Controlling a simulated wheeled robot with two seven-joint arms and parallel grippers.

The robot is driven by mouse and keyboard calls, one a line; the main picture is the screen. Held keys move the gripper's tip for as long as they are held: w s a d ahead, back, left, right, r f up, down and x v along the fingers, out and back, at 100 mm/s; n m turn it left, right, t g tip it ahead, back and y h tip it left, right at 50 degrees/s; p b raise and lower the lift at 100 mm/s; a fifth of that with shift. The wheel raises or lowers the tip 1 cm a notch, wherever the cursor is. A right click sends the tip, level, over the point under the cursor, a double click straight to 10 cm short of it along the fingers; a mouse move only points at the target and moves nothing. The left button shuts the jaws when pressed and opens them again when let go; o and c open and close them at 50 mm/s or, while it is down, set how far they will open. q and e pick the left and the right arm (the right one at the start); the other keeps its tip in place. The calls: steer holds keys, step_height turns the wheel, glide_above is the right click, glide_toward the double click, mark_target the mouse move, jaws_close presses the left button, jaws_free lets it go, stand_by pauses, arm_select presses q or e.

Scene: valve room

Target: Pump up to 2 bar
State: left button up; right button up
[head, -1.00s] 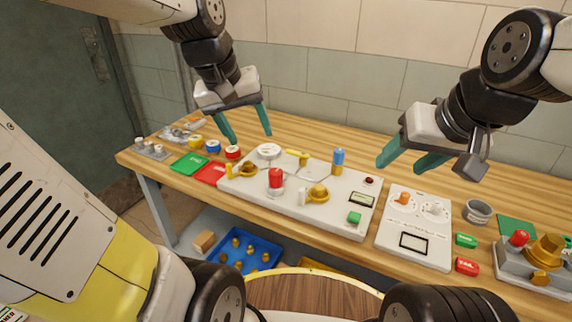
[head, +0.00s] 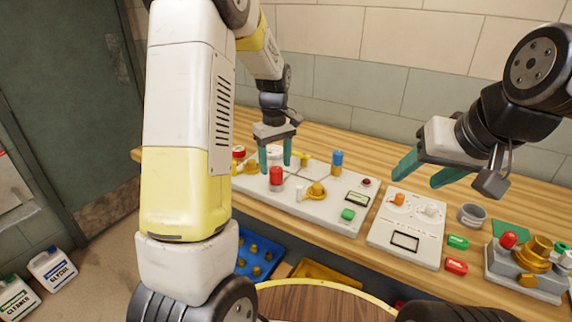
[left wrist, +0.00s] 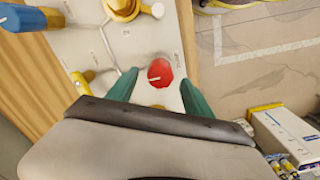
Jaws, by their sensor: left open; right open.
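A white valve panel (head: 322,220) lies on the wooden bench. On it stand a red knob (head: 276,176), brass valves (head: 316,190), a blue-topped part (head: 337,163), a small display (head: 356,199) and a green button (head: 348,214). My left gripper (head: 275,168) is open and points down close to the red knob. In the left wrist view the red knob (left wrist: 160,73) shows between the two green fingertips, and they look apart from it. Any contact cannot be told. My right gripper (head: 420,178) is open and empty above the bench, right of the panel.
A second white panel (head: 405,239) with an orange knob is right of the first. A grey cup (head: 472,215), green and red blocks and a brass valve unit (head: 530,265) stand further right. A blue bin (head: 262,257) is under the bench.

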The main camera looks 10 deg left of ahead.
mark_target(276, 169)
arm_select(q)
steer(key=shift+f, duration=2)
jaws_close()
